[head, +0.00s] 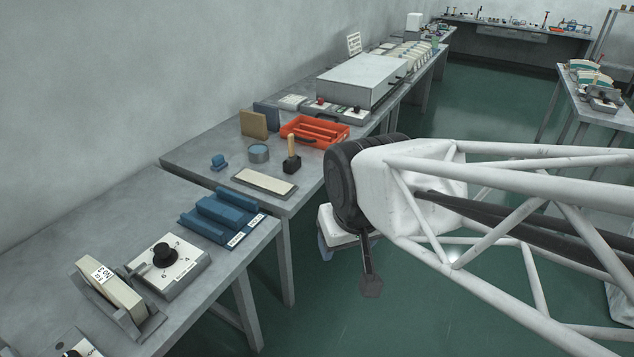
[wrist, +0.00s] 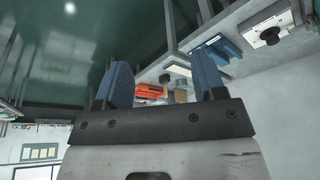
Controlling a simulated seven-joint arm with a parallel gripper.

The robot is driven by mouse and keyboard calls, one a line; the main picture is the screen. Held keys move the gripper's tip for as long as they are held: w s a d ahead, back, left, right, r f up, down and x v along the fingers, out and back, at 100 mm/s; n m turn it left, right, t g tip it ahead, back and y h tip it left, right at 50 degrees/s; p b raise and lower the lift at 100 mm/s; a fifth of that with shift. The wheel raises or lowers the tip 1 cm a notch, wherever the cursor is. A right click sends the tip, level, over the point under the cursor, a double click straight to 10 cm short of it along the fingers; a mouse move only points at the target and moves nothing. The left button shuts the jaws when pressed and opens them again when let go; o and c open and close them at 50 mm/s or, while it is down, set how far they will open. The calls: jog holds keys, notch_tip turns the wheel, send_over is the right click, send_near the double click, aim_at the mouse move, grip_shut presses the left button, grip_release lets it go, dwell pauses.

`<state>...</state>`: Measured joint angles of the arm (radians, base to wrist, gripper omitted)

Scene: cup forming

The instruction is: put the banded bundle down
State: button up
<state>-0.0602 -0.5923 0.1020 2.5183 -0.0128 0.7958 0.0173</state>
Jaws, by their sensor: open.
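A cream bundle (head: 111,293) with a white lettered band stands tilted in a grey holder (head: 150,325) on the near bench, at lower left in the head view. I take it for the banded bundle; I cannot make it out in the wrist view. My gripper (wrist: 162,64) is open in the wrist view, its two blue fingers wide apart with nothing between them. In the head view my gripper (head: 326,250) is mostly hidden behind my wrist, off the bench's front edge and well to the right of the bundle.
A dial box (head: 168,265) and a blue stepped tray (head: 220,216) share the near bench. The adjoining bench holds a cream slab (head: 264,182), a wooden-handled tool (head: 292,155), a tin (head: 258,154) and an orange tray (head: 315,131). Green floor (head: 350,320) lies clear in front.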

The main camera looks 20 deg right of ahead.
jog(key=shift+m+g, duration=0.4)
jog(key=shift+g, duration=0.1)
jog(key=s+d, duration=0.1)
jog(key=s, duration=0.1)
jog(key=s+d+r, duration=0.1)
jog(key=shift+s+d+r, duration=0.1)
jog(key=shift+s+r, duration=0.05)
jog(key=shift+s, duration=0.2)
